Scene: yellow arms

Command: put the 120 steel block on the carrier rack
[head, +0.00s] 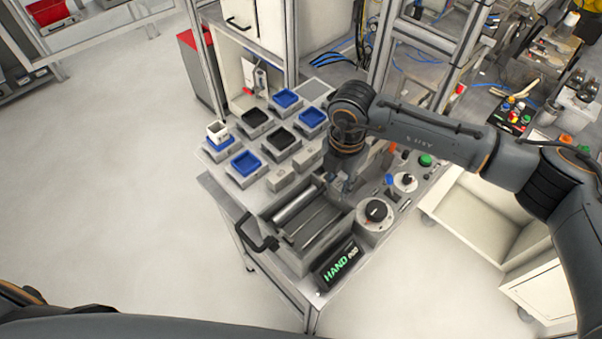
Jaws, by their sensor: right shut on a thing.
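My right gripper (337,184) points down at the right edge of the rack plate, above the back of the vise-like fixture. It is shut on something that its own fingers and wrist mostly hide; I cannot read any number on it. The light grey rack plate (216,152) holds several grey holders with blue or black inserts. Two bare grey blocks, one (280,178) at the front and one (307,158) beside it, sit near the gripper. A pale block with dark marking (217,132) stands on a blue insert at the left. My left gripper is out of view.
In front is a metal fixture with a cylinder (296,204) and a black handle (262,238). Frame posts (290,45) rise behind. The floor at left is clear.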

